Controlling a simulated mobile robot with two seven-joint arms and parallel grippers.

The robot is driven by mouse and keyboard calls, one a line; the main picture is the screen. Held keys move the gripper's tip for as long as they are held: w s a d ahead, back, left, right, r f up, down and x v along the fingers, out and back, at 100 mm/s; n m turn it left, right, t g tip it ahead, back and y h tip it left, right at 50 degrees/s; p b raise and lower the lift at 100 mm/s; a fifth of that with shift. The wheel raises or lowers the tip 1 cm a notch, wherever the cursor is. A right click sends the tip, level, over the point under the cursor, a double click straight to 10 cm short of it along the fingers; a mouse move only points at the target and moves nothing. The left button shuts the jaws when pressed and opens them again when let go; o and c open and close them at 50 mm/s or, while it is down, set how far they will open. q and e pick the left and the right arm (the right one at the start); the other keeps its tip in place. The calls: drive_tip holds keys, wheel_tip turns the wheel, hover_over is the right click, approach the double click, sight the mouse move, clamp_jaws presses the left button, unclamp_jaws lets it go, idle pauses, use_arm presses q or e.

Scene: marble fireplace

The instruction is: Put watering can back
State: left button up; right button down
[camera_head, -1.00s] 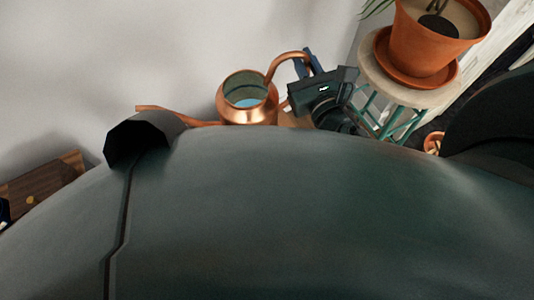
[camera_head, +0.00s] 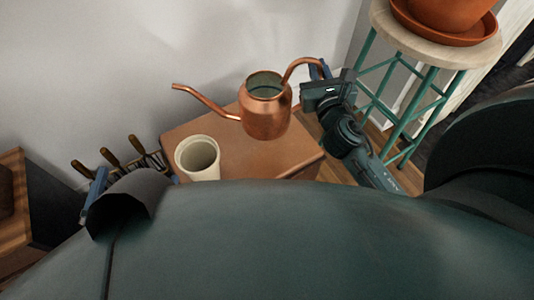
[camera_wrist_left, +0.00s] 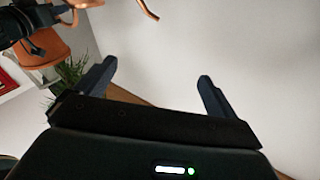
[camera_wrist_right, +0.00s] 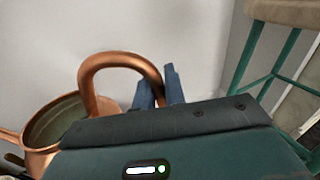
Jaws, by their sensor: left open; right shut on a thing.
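The copper watering can (camera_head: 266,118) is upright over a brown-topped cabinet (camera_head: 225,158), its long spout pointing left. I cannot tell whether its base touches the top. My right gripper (camera_head: 318,70) is at the can's right side, shut on its curved handle. In the right wrist view the fingers (camera_wrist_right: 160,88) close around the handle (camera_wrist_right: 108,62), with the can's body (camera_wrist_right: 50,130) at left. My left gripper (camera_wrist_left: 155,85) is open and empty, with a pale wall beyond. In the head view, only a blue part of it shows at the left.
A cream cup (camera_head: 198,158) stands on the cabinet top, left of the can. Several wooden-handled tools (camera_head: 122,158) are by the wall at left. A teal-legged stool (camera_head: 440,50) with a terracotta pot (camera_head: 450,12) stands at right. The cabinet top's right part is clear.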

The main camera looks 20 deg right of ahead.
wheel_tip(320, 180, down, 12)
drive_tip(key=b, duration=0.8)
drive_tip(key=shift+d+r, duration=0.15)
drive_tip(key=shift+d, duration=0.1)
drive_tip(key=c, duration=1.5)
unclamp_jaws()
drive_tip(key=shift+w, duration=0.1)
use_arm(q)
drive_tip(key=shift+w+d+r+n+t+h, duration=0.15)
drive_tip(key=shift+d+t+h, duration=0.2)
drive_tip(key=shift+h, duration=0.2)
drive_tip(key=shift+w+d+r+n+t+h, duration=0.15)
drive_tip(key=shift+d+t+h, duration=0.15)
drive_tip(key=shift+h, duration=0.25)
